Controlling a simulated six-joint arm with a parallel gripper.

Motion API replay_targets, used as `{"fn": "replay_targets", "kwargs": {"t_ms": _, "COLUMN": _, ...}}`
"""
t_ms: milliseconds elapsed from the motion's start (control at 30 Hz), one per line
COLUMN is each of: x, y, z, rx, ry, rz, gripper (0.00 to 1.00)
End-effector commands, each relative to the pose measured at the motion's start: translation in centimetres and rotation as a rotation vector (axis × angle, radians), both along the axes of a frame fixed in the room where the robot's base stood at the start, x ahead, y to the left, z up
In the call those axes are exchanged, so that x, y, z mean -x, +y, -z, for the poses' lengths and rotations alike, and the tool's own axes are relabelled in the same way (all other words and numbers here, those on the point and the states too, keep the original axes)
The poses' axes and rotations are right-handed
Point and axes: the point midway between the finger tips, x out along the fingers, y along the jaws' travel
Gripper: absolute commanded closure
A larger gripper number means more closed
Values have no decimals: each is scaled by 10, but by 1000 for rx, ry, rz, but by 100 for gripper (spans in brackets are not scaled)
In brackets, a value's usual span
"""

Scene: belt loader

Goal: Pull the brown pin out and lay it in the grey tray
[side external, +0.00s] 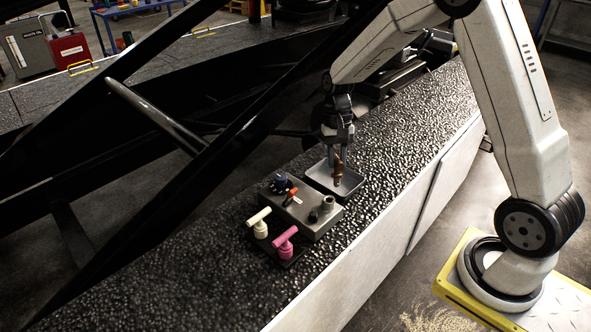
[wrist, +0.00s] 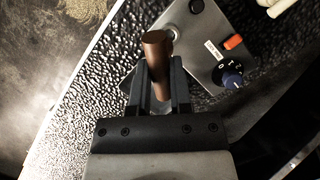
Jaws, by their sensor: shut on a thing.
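The brown pin (side external: 338,172) is held between the fingers of my gripper (side external: 341,148), which is shut on it. In the side view the pin is roughly upright and its lower end shows inside the outline of the grey tray (side external: 353,181); I cannot tell whether it touches the tray floor. In the wrist view the pin (wrist: 155,52) stands between the two dark fingers of my gripper (wrist: 159,72). The grey block (side external: 318,226) beside the tray has an open round socket (side external: 327,203) on top, clear of the pin.
The block also carries a blue knob (side external: 280,184), an orange switch (side external: 292,197) and a black knob (side external: 313,215). A cream T-handle (side external: 259,222) and a pink T-handle (side external: 285,242) stand in front of it. Dark beams (side external: 190,180) cross at left. The textured belt is bare at right.

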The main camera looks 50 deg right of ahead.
Motion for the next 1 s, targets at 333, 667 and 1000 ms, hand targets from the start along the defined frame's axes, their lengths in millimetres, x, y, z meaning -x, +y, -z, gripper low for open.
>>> {"fn": "replay_targets", "kwargs": {"t_ms": 333, "x": -13, "y": -19, "z": 3, "rx": -207, "ry": 128, "rz": 659, "gripper": 100}}
{"fn": "replay_targets", "kwargs": {"t_ms": 667, "x": -29, "y": -46, "z": -1, "rx": -421, "ry": 136, "rz": 1123, "gripper": 100}}
{"fn": "replay_targets", "kwargs": {"t_ms": 1000, "x": -44, "y": -84, "z": -8, "rx": -631, "ry": 71, "rz": 1495, "gripper": 100}}
